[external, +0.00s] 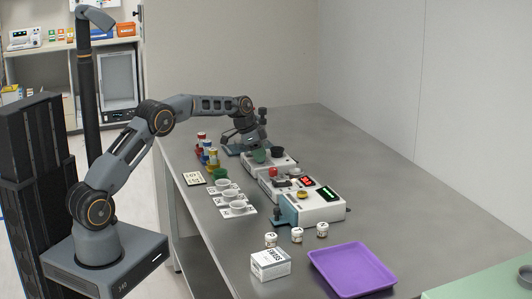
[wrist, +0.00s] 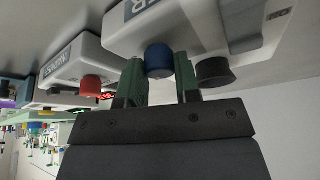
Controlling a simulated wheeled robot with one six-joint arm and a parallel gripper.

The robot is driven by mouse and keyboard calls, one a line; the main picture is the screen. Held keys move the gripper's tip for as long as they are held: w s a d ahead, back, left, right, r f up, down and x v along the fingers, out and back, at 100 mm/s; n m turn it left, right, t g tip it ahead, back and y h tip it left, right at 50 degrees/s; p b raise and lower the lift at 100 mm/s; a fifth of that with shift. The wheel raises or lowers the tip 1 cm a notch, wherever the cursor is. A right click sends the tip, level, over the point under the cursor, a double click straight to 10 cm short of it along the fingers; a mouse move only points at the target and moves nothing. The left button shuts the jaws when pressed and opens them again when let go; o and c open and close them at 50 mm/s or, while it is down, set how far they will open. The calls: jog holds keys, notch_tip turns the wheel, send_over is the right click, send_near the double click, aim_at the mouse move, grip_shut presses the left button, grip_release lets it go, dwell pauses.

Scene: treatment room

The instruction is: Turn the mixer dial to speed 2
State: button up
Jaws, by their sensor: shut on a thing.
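The mixer is the white device (wrist: 190,22) nearest in the wrist view, its label partly cut off and ending in "ER". It carries a blue dial (wrist: 158,60) and a black knob (wrist: 214,72) to the right. My gripper (wrist: 160,78) has its green fingers on either side of the blue dial, closed on it. In the external view my gripper (external: 260,155) is at the front of the mixer (external: 283,164), the rearmost device in the row. The dial is hidden there, and its speed setting cannot be read.
A second device (external: 268,186) with a red knob and a third (external: 318,208) with a green display stand nearer. White cups (external: 236,207) on cards, small jars (external: 296,235), a white box (external: 270,264) and a purple tray (external: 352,270) are also on the table.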

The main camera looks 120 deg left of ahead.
jog(key=o, duration=0.9)
jog(key=p+v, duration=0.1)
jog(key=v, duration=1.3)
jog(key=shift+f, duration=0.1)
